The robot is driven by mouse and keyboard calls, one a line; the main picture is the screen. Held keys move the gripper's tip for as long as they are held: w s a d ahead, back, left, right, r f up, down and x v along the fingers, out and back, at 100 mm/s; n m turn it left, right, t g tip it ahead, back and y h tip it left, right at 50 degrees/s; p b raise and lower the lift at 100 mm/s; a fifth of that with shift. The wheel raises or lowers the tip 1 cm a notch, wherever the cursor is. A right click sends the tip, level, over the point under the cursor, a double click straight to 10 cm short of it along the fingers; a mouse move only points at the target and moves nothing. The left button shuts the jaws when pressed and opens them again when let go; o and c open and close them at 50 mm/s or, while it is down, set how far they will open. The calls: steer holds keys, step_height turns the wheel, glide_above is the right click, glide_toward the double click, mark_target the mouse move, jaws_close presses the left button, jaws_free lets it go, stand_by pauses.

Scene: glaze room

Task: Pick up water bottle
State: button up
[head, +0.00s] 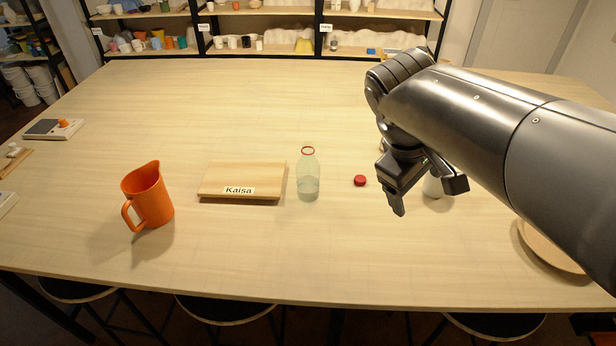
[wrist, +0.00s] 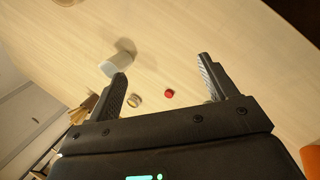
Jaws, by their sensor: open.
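The water bottle (head: 308,178) is clear, with a red ring at its open neck and what looks like water in its lower part. It stands upright near the middle of the table in the head view. A small red cap (head: 360,181) lies on the table to its right. My gripper (head: 428,196) is above the table, right of the bottle and cap, apart from both. Its jaws are open and nothing shows between them. In the wrist view my gripper (wrist: 162,69) has spread fingers, with the red cap (wrist: 169,93) on the table beyond them. I cannot see the bottle there.
A wooden board (head: 243,178) labelled Kaisa lies just left of the bottle. An orange jug (head: 150,196) stands farther left. A round plate (head: 548,245) lies at the right. The table behind the bottle is clear.

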steer(key=w+a+n+t+h, duration=0.2)
steer(key=w+a+n+h, duration=0.5)
steer(key=w+a+n, duration=0.4)
steer(key=w+a+n+t+h, duration=0.35)
steer(key=a+n+t, duration=0.25)
steer(key=a, duration=1.1)
glide_toward(314, 168)
steer(key=w, duration=0.1)
steer(key=w+f, duration=0.1)
steer(key=w+a, duration=0.1)
steer(key=shift+a+f+h, duration=0.1)
steer(key=shift+f+h, duration=0.15)
steer(key=shift+f, duration=0.3)
steer(key=shift+w+d, duration=0.2)
steer(key=shift+d, duration=0.25)
steer(key=x, duration=0.4)
steer(key=shift+w+d+f, duration=0.1)
steer(key=shift+d, duration=0.15)
steer(key=shift+f+x, duration=0.15)
steer(key=shift+x, duration=1.2)
steer(key=shift+f+x, duration=0.15)
steer(key=shift+x, duration=1.2)
steer(key=shift+s+d, duration=0.1)
steer(key=shift+s, duration=0.1)
steer(key=c, duration=1.2)
